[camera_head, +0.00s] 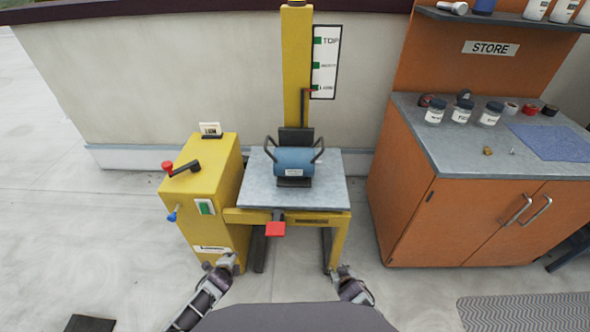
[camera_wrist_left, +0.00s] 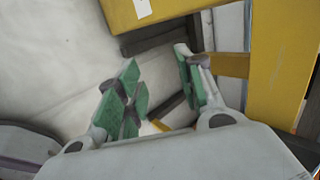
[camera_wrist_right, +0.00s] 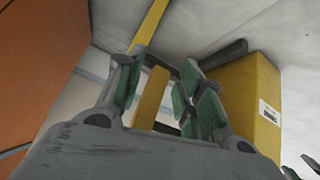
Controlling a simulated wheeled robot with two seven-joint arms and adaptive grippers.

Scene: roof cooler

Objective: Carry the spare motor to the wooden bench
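The spare motor (camera_head: 294,161) is a blue cylinder with two dark loop handles. It rests on the grey platform (camera_head: 320,193) of a yellow lift (camera_head: 296,70). My left gripper (camera_head: 228,262) is low in front of the lift's yellow cabinet; its green-padded fingers stand apart and empty in the left wrist view (camera_wrist_left: 160,85). My right gripper (camera_head: 342,271) is low by the lift's right leg; its fingers are also apart and empty in the right wrist view (camera_wrist_right: 158,82). Neither gripper touches the motor. No wooden bench can be made out in the head view.
The yellow cabinet (camera_head: 216,190) left of the platform carries a red-knobbed crank (camera_head: 181,169) and a blue lever (camera_head: 172,215). A red pedal (camera_head: 275,229) juts out below the platform. An orange store cabinet (camera_head: 440,210) with jars stands right. Floor at left is mostly clear.

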